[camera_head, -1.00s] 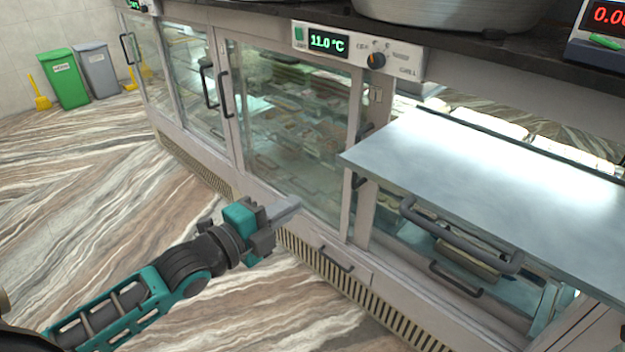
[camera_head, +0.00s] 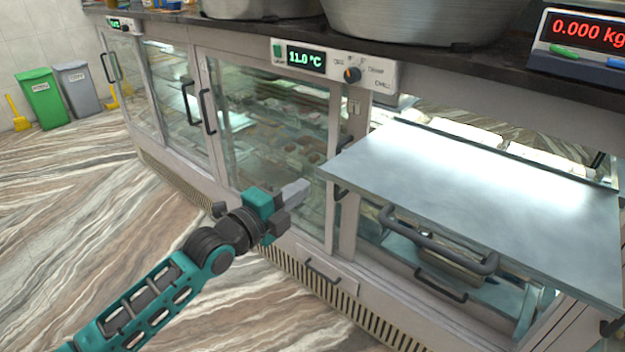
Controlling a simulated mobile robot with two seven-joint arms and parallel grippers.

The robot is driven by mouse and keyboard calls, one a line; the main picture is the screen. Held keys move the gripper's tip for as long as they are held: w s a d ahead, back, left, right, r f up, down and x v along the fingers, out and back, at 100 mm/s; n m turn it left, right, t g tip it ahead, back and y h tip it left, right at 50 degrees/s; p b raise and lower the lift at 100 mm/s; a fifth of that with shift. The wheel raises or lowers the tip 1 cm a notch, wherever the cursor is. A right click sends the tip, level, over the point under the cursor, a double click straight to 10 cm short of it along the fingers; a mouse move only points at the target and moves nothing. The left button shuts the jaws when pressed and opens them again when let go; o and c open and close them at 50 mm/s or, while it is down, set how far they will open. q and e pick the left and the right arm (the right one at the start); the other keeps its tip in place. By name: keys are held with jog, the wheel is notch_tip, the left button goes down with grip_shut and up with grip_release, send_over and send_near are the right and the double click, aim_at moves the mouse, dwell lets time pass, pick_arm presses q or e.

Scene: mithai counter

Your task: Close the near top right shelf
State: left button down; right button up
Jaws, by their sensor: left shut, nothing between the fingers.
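The near top right shelf (camera_head: 480,195) is a pale metal panel that sticks out of the right end of the counter. A dark bar handle (camera_head: 432,238) hangs along its front side. Several white items show behind the panel inside the counter. My left gripper (camera_head: 300,192) is shut and empty, in front of the glass doors, left of the shelf and apart from it. My right gripper does not show.
A lower drawer handle (camera_head: 440,285) sits below the shelf. A glass door (camera_head: 270,130) is closed to the left. Large metal pans (camera_head: 420,22) and a scale (camera_head: 580,42) stand on the countertop. Bins (camera_head: 42,97) stand far left. The striped floor at left is clear.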

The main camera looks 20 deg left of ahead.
aim_at(323, 174)
pick_arm(q)
jog(key=shift+x, duration=2.45)
